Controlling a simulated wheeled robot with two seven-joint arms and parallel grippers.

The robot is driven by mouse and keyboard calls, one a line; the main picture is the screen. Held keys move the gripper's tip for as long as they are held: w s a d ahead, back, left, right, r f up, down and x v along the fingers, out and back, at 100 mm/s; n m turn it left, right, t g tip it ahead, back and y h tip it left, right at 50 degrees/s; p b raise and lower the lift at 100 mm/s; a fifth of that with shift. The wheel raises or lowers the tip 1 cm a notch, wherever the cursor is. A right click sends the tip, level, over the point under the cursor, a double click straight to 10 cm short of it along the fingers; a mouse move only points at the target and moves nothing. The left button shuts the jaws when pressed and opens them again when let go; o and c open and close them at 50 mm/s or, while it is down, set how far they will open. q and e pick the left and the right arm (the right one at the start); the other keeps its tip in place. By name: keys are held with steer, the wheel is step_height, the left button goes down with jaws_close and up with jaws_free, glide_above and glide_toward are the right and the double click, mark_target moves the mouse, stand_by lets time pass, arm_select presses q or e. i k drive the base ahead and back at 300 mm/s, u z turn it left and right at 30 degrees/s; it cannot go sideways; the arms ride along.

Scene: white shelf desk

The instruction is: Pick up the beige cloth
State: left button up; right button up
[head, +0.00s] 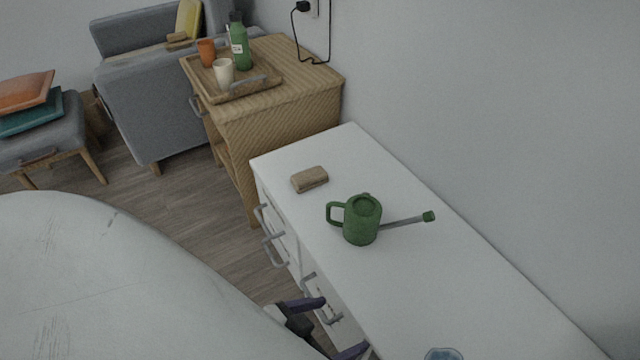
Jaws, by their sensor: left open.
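The beige cloth (310,180) appears as a small, folded, brownish-beige block lying flat on the white desk (390,290), near its far left end. Nothing touches it. My left gripper (329,328) is at the bottom of the head view, beside the desk's drawer front. Its two dark purple fingers are spread apart with nothing seen between them. It is well apart from the cloth, nearer to the camera. Part of the gripper is cut off by the bottom edge. My right gripper is not in view.
A green watering can (361,222) stands just right of the cloth, its spout pointing right. A blue object (443,354) is cut off at the bottom. Drawer handles (272,250) stick out from the desk front. A wooden cabinet (285,100) with a tray stands beyond; a wall (500,120) is behind.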

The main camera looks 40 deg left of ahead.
mark_target(309, 179)
steer(key=u, duration=1.1)
